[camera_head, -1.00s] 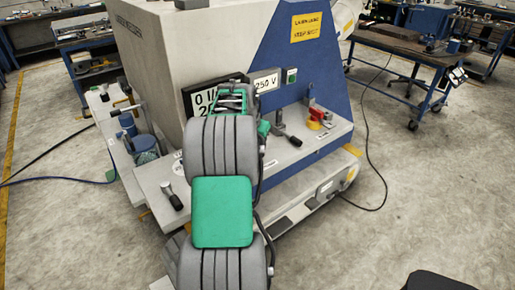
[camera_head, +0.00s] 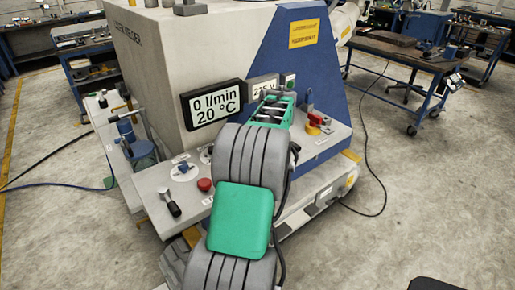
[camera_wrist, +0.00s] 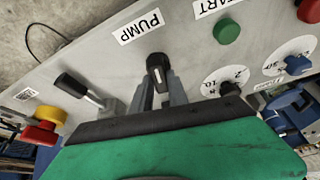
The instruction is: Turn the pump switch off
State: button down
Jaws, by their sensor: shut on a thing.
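The pump switch is a black knob (camera_wrist: 157,68) with a pale mark, beside the PUMP label (camera_wrist: 139,27) on the grey panel in the wrist view. My gripper (camera_wrist: 160,88) has its two grey fingers on either side of the knob and is shut on it. In the head view my gripper (camera_head: 272,110) is over the right half of the panel, below the voltage display, and the switch is hidden behind it. The flow display (camera_head: 213,103) reads 0 l/min and 20 °C.
A black-handled lever (camera_wrist: 75,88) and a red-and-yellow knob (camera_wrist: 45,125) stand to one side of my fingers in the wrist view. A green button (camera_wrist: 227,30) and a blue valve handle (camera_wrist: 297,64) are on the other side. A red button (camera_head: 205,184) sits near my arm.

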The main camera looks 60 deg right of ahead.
jog(key=shift+d+r+n+t+y+p, duration=0.1)
jog(key=shift+n+t+y+p, duration=0.3)
jog(key=shift+n, duration=0.8)
jog(key=c, duration=1.3)
grip_release()
jog(key=v, duration=0.7)
jog(key=shift+s+r, duration=0.1)
jog(key=shift+r, duration=0.25)
